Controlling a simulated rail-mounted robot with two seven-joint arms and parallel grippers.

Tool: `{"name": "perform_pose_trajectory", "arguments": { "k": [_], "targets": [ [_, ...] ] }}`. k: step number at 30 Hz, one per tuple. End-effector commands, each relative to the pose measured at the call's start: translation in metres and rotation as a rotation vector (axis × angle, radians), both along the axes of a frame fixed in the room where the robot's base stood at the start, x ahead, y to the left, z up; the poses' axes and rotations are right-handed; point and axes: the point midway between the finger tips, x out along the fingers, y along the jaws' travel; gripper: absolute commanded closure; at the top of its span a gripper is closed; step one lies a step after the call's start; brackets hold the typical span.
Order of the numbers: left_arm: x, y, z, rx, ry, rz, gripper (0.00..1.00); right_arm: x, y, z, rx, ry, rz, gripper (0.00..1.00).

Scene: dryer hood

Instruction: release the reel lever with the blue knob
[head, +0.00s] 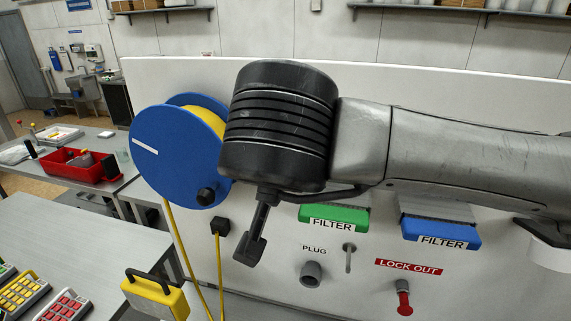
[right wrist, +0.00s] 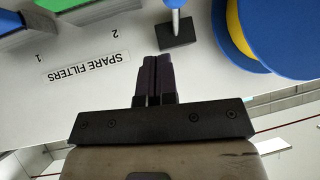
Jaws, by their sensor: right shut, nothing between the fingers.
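The lever with the blue knob (right wrist: 174,3) shows at the top of the right wrist view. Its silver shaft rises out of a black base (right wrist: 178,32) on the white panel, and the knob is cut by the frame edge. In the head view I cannot see this lever. The blue reel (head: 168,157) with yellow cord stands left of my right wrist; it also shows in the right wrist view (right wrist: 230,40). My right gripper (head: 247,250) is shut and empty. In the right wrist view its fingertips (right wrist: 157,58) appear just below the lever's base, apparently apart from it. My left gripper is out of view.
Green (head: 334,216) and blue (head: 440,232) filters, a plug socket (head: 311,273), a toggle (head: 349,254) and a red lock-out handle (head: 404,300) sit on the panel to the right. A yellow box (head: 155,298) stands front left. My right arm hides the panel's upper middle.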

Motion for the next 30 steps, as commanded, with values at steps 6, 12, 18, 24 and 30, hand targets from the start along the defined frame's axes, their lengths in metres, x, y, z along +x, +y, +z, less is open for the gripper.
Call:
{"name": "perform_pose_trajectory", "arguments": {
  "k": [6, 12, 18, 24, 30],
  "targets": [
    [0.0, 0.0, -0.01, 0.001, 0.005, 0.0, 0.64, -0.035, 0.001, 0.02, 0.0, -0.001, 0.0, 1.0],
    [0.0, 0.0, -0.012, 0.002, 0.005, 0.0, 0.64, -0.056, 0.001, 0.034, -0.001, 0.001, 0.0, 1.0],
    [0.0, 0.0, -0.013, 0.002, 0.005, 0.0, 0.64, -0.066, 0.002, 0.04, -0.001, 0.001, -0.001, 1.0],
    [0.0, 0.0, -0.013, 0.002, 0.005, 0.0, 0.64, -0.067, 0.001, 0.041, -0.001, 0.002, -0.001, 1.0],
    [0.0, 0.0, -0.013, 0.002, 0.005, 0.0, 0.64, -0.067, 0.002, 0.04, 0.001, 0.005, 0.001, 1.0]
  ]
}}
